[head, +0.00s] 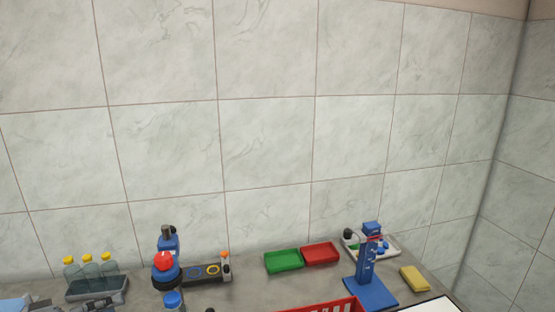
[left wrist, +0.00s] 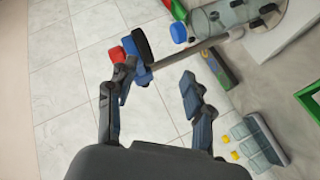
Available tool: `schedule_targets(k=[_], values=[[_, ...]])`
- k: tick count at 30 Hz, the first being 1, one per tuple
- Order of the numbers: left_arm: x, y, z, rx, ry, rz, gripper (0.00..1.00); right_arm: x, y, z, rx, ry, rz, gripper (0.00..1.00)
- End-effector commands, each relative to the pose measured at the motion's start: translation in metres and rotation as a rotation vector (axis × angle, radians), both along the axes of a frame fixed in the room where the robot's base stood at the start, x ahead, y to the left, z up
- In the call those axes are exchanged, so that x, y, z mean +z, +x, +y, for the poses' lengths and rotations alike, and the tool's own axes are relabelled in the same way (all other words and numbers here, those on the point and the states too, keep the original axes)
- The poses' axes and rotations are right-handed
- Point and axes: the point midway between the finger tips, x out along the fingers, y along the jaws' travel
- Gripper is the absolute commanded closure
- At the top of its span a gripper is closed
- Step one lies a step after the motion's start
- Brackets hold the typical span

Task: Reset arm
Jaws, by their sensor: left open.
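My left gripper (left wrist: 157,84) is open, with its two fingers spread apart and nothing between them. Dark parts of it also show at the lower left edge of the head view (head: 104,303), in front of the bottle tray. My right gripper is not in view. A blue device with a red knob (head: 163,261) stands to the right of my left gripper in the head view. Its red part also shows beyond the fingers in the left wrist view (left wrist: 117,54).
Bottles with yellow caps (head: 89,268) stand in a dark tray at the left. A green tray (head: 283,261), a red tray (head: 321,254), a blue stand (head: 367,266) and a yellow sponge (head: 414,279) are to the right. A red crate (head: 330,306) is at the front edge. A tiled wall stands behind.

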Motion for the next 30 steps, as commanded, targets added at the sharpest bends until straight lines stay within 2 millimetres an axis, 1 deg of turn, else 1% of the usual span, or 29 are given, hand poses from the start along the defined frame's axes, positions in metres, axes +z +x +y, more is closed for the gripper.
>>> schedule_targets(k=[5,8,11,14,15,17,18,19,21,24,30], values=[[-0.039,-0.016,-0.023,-0.042,0.088,0.056,0.49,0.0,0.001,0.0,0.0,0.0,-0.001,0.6],[-0.067,-0.029,-0.04,-0.074,0.158,0.095,0.49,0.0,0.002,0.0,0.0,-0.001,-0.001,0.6],[-0.098,-0.049,-0.059,-0.114,0.244,0.143,0.49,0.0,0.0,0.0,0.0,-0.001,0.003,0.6],[-0.135,-0.077,-0.083,-0.167,0.354,0.199,0.49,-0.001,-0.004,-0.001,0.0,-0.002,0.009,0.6],[-0.15,-0.091,-0.094,-0.189,0.407,0.224,0.49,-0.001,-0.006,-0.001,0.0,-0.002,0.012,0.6],[-0.172,-0.114,-0.109,-0.224,0.494,0.261,0.49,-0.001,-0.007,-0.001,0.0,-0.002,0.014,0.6],[-0.183,-0.129,-0.118,-0.244,0.553,0.284,0.49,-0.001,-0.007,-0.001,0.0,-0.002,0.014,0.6],[-0.19,-0.14,-0.124,-0.257,0.596,0.3,0.49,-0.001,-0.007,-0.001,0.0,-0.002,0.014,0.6],[-0.201,-0.163,-0.134,-0.276,0.682,0.333,0.49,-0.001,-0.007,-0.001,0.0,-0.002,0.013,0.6],[-0.208,-0.186,-0.142,-0.286,0.778,0.369,0.49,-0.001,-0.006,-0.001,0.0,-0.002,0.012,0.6],[-0.208,-0.219,-0.148,-0.276,0.906,0.424,0.49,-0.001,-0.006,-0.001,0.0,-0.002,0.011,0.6]])
